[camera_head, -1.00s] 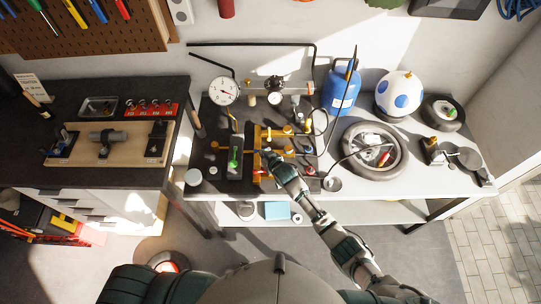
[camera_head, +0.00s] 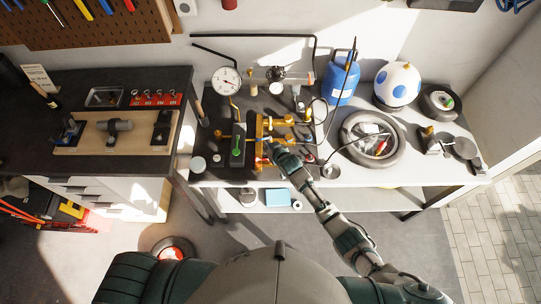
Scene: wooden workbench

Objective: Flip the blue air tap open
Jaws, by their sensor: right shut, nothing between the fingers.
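A yellow-brass manifold (camera_head: 259,128) with pipes and fittings stands on the dark mat at the middle of the bench. My right gripper (camera_head: 271,150) is shut and empty at its front right edge, over the lower fittings. A small patch of blue and red shows beside the fingertips, but the blue air tap cannot be made out clearly there; the hand partly covers that spot. Whether the fingers touch anything cannot be told. My left gripper is not in view.
A round gauge (camera_head: 226,80) and black pipes stand behind the manifold. A dark hose loops close to my right arm. A wooden board (camera_head: 80,146) lies on the left bench.

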